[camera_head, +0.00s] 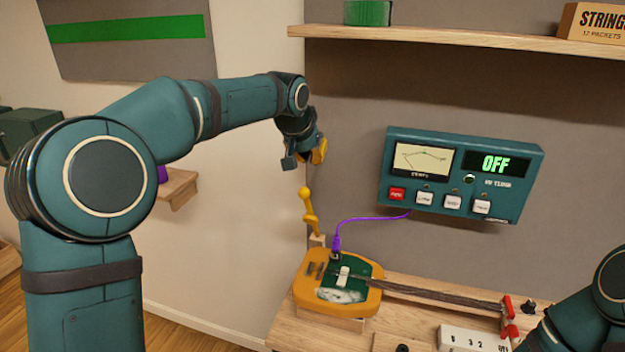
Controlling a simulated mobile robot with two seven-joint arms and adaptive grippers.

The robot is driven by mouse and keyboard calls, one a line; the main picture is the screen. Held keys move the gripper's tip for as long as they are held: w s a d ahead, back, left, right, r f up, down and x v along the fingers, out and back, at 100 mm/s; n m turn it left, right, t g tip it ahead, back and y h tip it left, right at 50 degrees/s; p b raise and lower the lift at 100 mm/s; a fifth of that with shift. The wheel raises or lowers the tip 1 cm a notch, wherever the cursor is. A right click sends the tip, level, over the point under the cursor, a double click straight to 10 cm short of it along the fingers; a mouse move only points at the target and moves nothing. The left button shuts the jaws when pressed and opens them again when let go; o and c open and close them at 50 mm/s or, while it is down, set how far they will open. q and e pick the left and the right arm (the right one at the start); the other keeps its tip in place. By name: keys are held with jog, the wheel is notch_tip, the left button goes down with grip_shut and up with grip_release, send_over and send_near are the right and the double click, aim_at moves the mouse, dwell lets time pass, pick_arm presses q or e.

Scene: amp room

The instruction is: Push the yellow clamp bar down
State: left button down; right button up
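The yellow clamp bar (309,212) stands upright, leaning slightly, with a round knob at its top. Its foot is at the back left corner of the wooden bench, behind the guitar. My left gripper (304,160) hangs just above the knob, apart from it. Its fingers look spread, one grey and one with yellow on it, with nothing seen between them. My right arm shows only in part at the lower right corner; its gripper is out of view.
An orange guitar (371,296) with a purple cable lies on the bench, its neck running right to a red clamp (508,311). A teal tuner panel (463,161) reading OFF is on the wall. A wooden shelf (420,36) runs above.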

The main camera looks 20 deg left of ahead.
pick_arm(q)
jog(key=shift+s+a+r, duration=0.1)
jog(key=shift+s, duration=0.15)
jog(key=a+x, duration=0.1)
jog(key=x, duration=1)
jog(key=shift+s+d+r+b, duration=0.15)
jog(key=shift+s+b, duration=0.1)
jog(key=shift+s, duration=0.45)
jog(key=shift+s+r+b, duration=0.2)
jog(key=shift+s, duration=0.5)
jog(key=shift+s+d+r+b, duration=0.15)
jog(key=shift+s+b, duration=0.1)
jog(key=shift+s, duration=0.45)
jog(key=shift+a, duration=0.1)
